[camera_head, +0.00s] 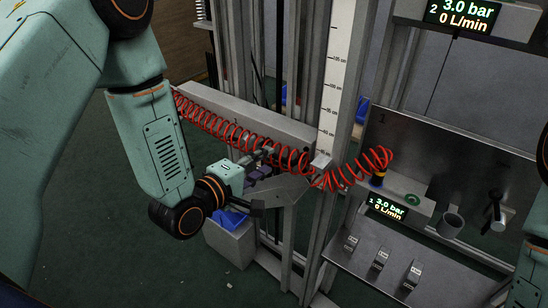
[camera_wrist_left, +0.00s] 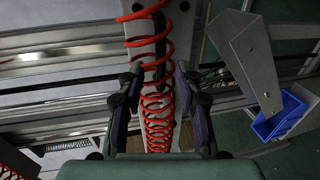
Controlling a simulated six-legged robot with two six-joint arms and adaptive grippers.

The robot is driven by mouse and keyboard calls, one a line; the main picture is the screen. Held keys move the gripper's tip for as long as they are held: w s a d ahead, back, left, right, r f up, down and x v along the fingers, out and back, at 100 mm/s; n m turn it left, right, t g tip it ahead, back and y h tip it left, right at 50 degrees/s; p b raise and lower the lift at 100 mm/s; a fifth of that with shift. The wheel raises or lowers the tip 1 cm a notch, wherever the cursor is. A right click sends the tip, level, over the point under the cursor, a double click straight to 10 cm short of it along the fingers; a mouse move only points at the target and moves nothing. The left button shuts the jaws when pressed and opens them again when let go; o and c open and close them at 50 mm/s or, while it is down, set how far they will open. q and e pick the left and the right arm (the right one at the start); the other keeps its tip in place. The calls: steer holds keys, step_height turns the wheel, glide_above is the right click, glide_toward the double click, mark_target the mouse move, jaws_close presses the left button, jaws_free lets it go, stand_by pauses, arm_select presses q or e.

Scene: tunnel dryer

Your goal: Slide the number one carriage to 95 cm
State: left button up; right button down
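A long grey carriage beam (camera_head: 225,108) runs across the rails in the head view, with a red coiled hose (camera_head: 215,122) along it. Its right end reaches a white vertical centimetre scale (camera_head: 335,75), near the scale's lower end; the small numbers are hard to read. My left gripper (camera_head: 262,166) is at the near side of the beam, by the coil. In the left wrist view, its two fingers (camera_wrist_left: 160,105) stand apart, one on each side of a grey bar (camera_wrist_left: 148,60) and the coil, with gaps visible. My right gripper is out of view.
A tilted grey plate (camera_head: 283,191) and a grey box with a blue bin (camera_head: 228,219) are near my left gripper. Vertical posts flank the scale.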

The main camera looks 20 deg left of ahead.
mark_target(274, 157)
arm_select(q)
steer(key=x, duration=0.4)
steer(key=shift+w+d+f+b, duration=0.15)
steer(key=shift+w+b, duration=0.2)
steer(key=shift+b, duration=0.05)
steer(key=shift+w+d, duration=0.1)
jaws_close()
stand_by(0.4)
